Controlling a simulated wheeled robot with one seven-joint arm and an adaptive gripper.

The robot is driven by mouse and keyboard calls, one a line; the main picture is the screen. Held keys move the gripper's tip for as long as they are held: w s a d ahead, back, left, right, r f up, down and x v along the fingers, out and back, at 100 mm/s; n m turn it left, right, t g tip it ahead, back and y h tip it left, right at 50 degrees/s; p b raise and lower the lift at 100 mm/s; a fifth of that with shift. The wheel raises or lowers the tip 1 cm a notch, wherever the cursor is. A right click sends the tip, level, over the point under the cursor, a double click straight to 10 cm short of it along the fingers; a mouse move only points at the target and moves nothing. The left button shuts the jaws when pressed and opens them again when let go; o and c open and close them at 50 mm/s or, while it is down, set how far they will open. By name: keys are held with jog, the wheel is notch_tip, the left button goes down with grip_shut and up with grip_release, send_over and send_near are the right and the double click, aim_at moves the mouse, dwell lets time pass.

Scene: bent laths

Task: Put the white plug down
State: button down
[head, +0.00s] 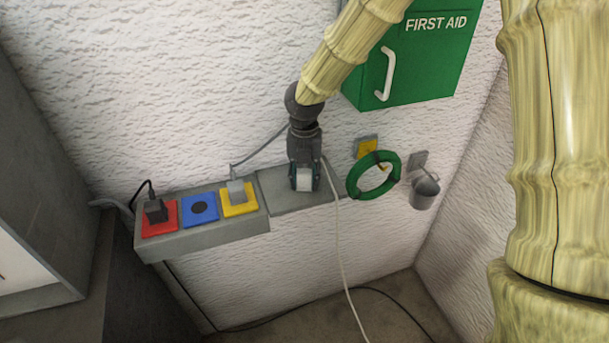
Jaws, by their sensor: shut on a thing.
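My gripper (304,175) points down and is shut on the white plug (304,181), which shows between its two fingers. The plug is in front of or over the bare right part of the grey ledge (275,200) on the wall. I cannot tell whether it touches the ledge. A white cable (343,255) hangs from beside the gripper down to the floor. The gripper hides the upper part of the plug.
Left along the ledge are a red socket with a black plug (155,211), a blue socket (200,209) and a yellow socket with a grey plug (237,191). Right are a green ring (352,186) and a metal cup (423,192). A green first aid box (425,60) hangs above.

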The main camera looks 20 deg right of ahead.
aim_at(304, 170)
jog(key=shift+f, duration=0.1)
jog(key=c, duration=1)
grip_release()
jog(key=shift+o, duration=0.2)
jog(key=shift+w+r, duration=0.1)
jog(key=shift+r, duration=0.5)
notch_tip(304, 170, up, 12)
jog(key=b, duration=0.2)
jog(key=shift+a, duration=0.1)
